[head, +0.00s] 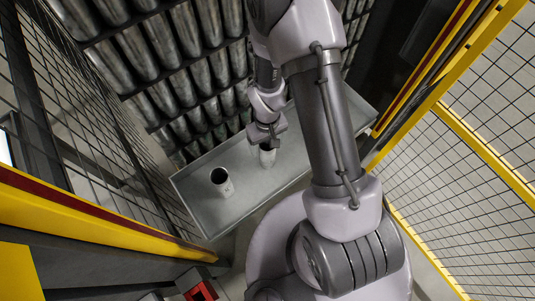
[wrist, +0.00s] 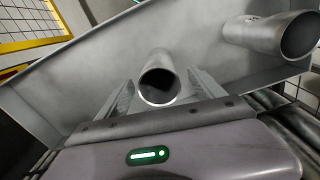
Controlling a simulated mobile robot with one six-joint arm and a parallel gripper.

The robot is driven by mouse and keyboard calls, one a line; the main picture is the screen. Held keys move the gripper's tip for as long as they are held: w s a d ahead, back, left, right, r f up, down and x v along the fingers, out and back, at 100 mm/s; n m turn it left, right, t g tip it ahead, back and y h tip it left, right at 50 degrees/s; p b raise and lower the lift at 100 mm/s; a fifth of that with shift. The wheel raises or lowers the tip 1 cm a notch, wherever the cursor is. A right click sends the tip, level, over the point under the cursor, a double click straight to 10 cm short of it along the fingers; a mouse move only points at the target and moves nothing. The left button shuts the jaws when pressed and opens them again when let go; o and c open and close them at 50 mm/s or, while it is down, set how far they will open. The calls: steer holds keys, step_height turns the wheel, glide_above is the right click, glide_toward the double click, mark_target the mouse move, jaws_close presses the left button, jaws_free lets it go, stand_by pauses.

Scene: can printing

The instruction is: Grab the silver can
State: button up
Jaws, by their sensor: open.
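A silver can (head: 267,158) stands on the grey metal tray (head: 215,213), partly hidden under my gripper (head: 265,145). In the wrist view the same can (wrist: 157,84) shows its dark open mouth between the two flat fingers of my gripper (wrist: 161,92). The fingers are open, one on each side of it, and a gap seems to show on both sides. I cannot tell how far down the can they reach. A second silver can (head: 223,184) with a dark open top stands on the tray to the left; it also shows at the upper right of the wrist view (wrist: 265,36).
Rows of stacked silver cans (head: 180,85) rise behind the tray. Black mesh fencing (head: 85,110) stands at left, with a yellow-framed mesh fence (head: 470,110) at right. The tray has raised edges, and its surface around the two cans is bare.

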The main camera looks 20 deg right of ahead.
step_height(320, 180, down, 5)
steer(key=shift+f+b, duration=0.1)
steer(key=shift+b, duration=1.05)
steer(key=shift+r, duration=0.2)
steer(key=shift+c, duration=1)
steer(key=c, duration=1.2)
